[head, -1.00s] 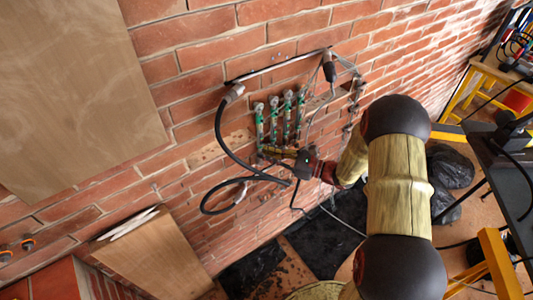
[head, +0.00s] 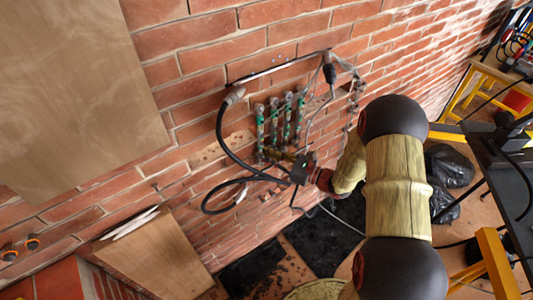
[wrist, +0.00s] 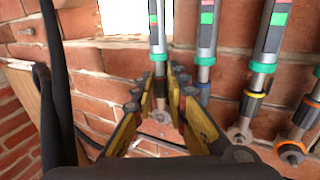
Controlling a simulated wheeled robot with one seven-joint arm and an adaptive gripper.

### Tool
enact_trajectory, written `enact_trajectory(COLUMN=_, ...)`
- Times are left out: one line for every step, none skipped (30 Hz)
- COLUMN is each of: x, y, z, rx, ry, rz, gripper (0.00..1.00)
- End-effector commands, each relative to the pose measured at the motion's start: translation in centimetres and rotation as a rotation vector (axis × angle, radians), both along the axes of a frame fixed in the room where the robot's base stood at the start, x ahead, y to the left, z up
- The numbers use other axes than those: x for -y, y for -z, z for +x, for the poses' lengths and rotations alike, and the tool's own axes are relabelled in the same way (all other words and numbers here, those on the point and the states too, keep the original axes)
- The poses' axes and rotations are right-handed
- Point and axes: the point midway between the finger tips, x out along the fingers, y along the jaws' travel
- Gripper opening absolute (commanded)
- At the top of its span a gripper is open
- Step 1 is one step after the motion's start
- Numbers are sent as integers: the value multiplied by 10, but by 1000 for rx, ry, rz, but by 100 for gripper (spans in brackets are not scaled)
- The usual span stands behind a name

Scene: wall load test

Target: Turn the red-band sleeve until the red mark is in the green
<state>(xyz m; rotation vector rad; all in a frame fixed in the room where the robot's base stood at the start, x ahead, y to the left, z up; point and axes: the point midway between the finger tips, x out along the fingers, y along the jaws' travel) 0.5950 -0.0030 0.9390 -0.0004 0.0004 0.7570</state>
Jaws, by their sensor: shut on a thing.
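My gripper (wrist: 162,88) is shut around the lower part of a grey upright tube (wrist: 157,38), the leftmost in the wrist view. The sleeve is mostly hidden between the yellow fingers, and I cannot make out its band colour. A green patch (wrist: 153,18) shows on the tube above, with a green ring below it. I cannot tell where its red mark sits against the green. In the head view, my gripper (head: 283,157) reaches left to the foot of the row of tubes (head: 273,120) on the brick wall.
A thick black cable (head: 222,135) loops left of the tubes. A wooden panel (head: 80,90) covers the wall farther left.

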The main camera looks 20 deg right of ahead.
Motion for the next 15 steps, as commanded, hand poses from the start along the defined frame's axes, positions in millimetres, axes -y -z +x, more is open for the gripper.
enact_trajectory(x=1, y=-1, z=0, rx=1, ry=1, rz=0, gripper=0)
enact_trajectory(x=1, y=-1, z=0, rx=1, ry=1, rz=0, gripper=0)
enact_trajectory(x=1, y=-1, z=0, rx=1, ry=0, rz=0, gripper=16)
enact_trajectory(x=1, y=-1, z=0, rx=1, ry=0, rz=0, gripper=17)
enact_trajectory(x=0, y=-1, z=0, rx=1, ry=0, rz=0, gripper=19)
enact_trajectory(x=0, y=-1, z=0, rx=1, ry=0, rz=0, gripper=21)
enact_trajectory(x=0, y=0, z=0, rx=1, ry=0, rz=0, gripper=22)
enact_trajectory(x=0, y=0, z=0, rx=1, ry=0, rz=0, gripper=22)
enact_trajectory(x=0, y=0, z=0, rx=1, ry=0, rz=0, gripper=22)
enact_trajectory(x=0, y=0, z=0, rx=1, ry=0, rz=0, gripper=22)
enact_trajectory(x=0, y=0, z=0, rx=1, ry=0, rz=1, gripper=22)
enact_trajectory(x=0, y=0, z=0, rx=1, ry=0, rz=1, gripper=22)
enact_trajectory(x=0, y=0, z=0, rx=1, ry=0, rz=1, gripper=22)
enact_trajectory(x=0, y=0, z=0, rx=1, ry=0, rz=1, gripper=22)
enact_trajectory(x=1, y=0, z=0, rx=0, ry=0, rz=0, gripper=22)
